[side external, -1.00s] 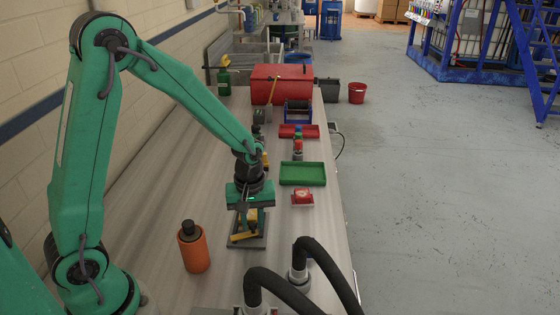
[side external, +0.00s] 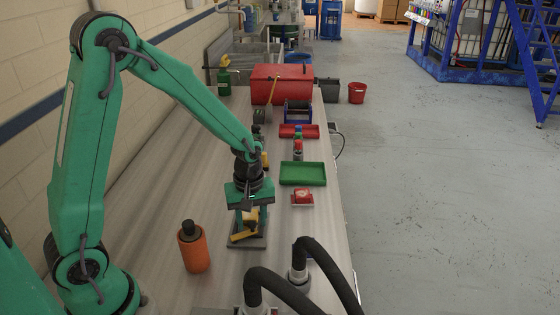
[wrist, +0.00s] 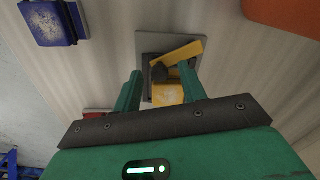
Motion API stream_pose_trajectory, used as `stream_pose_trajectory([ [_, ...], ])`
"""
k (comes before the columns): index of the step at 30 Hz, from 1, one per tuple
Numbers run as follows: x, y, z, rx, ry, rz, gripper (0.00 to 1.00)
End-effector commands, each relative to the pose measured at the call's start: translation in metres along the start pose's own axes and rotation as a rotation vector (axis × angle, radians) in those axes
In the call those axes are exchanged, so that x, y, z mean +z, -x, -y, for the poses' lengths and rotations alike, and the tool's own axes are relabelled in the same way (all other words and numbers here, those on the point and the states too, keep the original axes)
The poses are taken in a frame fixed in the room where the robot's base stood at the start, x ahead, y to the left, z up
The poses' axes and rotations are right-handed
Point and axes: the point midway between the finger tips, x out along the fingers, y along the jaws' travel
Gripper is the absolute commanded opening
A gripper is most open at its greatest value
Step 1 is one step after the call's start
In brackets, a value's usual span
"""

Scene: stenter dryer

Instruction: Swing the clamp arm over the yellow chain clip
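A dark grey plate (side external: 260,241) lies on the bench below my gripper (side external: 249,221). On it are a long yellow bar (side external: 243,237), which looks like the clamp arm, and a yellow block (side external: 251,215), which may be the chain clip. In the wrist view the bar (wrist: 180,53) lies slanted across the plate, beyond a dark post (wrist: 159,72); the yellow block (wrist: 167,94) is nearer me and apart from most of the bar. My gripper (wrist: 159,72) is open, its two fingers apart on either side of the post and block. Contact is unclear.
An orange bottle (side external: 194,249) stands left of the plate. A red button box (side external: 302,198) and a green tray (side external: 302,174) are to the right. Black hoses (side external: 328,262) rise at the front right. Bare bench lies between the bottle and the wall.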

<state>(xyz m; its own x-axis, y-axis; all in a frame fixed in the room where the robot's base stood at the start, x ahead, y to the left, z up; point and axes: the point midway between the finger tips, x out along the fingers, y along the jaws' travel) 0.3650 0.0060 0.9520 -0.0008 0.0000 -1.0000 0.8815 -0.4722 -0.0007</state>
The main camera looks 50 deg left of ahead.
Motion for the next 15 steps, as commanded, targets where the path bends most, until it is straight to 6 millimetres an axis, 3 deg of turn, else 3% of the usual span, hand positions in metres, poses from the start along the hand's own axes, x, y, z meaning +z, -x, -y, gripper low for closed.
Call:
stream_pose_trajectory([
  [15, 0.000, 0.012, -0.001, 0.003, -0.001, -0.002, 0.41],
])
